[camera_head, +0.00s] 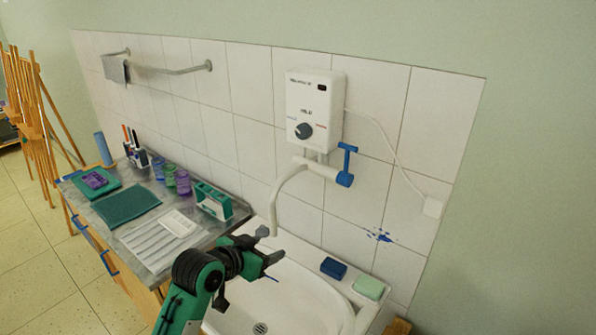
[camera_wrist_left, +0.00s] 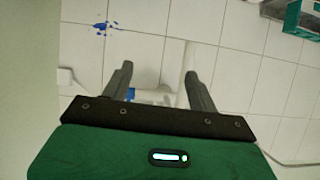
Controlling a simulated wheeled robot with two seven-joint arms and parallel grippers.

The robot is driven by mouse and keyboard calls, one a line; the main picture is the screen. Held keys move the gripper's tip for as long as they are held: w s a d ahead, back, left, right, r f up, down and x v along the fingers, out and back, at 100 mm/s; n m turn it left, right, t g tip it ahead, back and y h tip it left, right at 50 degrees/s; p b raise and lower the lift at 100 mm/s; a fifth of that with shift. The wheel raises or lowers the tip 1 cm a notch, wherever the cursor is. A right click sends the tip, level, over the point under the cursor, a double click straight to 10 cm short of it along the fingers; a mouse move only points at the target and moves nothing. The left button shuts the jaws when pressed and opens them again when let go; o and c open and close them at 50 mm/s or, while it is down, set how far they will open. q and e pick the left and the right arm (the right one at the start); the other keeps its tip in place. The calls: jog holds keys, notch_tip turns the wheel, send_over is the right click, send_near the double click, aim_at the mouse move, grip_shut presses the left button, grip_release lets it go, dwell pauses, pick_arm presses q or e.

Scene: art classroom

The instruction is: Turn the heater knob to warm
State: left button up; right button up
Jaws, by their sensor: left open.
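The heater (camera_head: 314,108) is a white box on the tiled wall, upper right of centre in the head view. Its dark round knob (camera_head: 304,130) sits low on its front, between a blue mark on the left and a red mark on the right. My left gripper (camera_head: 268,245) is open and empty over the sink, below and left of the heater, well apart from the knob. Its two fingers (camera_wrist_left: 158,72) also show spread in the left wrist view, with tiles beyond them. The knob cannot be made out in that view. My right gripper is not in view.
A white spout (camera_head: 288,186) with a blue-handled valve (camera_head: 345,178) hangs under the heater, above the sink (camera_head: 300,298). A blue sponge (camera_head: 333,268) and a green one (camera_head: 369,287) lie on the sink's edge. The counter (camera_head: 158,262) at left holds art supplies.

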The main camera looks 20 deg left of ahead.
pick_arm(q)
jog(key=w+a+r+t+h, duration=0.1)
jog(key=w+a+r+t, duration=0.15)
jog(key=w+r, duration=0.55)
jog(key=t+h, duration=0.1)
jog(key=t, duration=0.2)
send_near(300, 134)
jog(key=shift+m+g, duration=0.25)
jog(key=shift+m, duration=0.15)
jog(key=p+x, duration=0.1)
jog(key=x, duration=0.1)
jog(key=p+x, duration=0.2)
jog(key=x, duration=0.1)
jog(key=p+x, duration=0.2)
jog(key=x, duration=0.1)
jog(key=shift+r, duration=0.4)
jog(key=shift+w+d+f, duration=0.15)
jog(key=shift+w+d, duration=0.05)
jog(key=shift+w, duration=0.25)
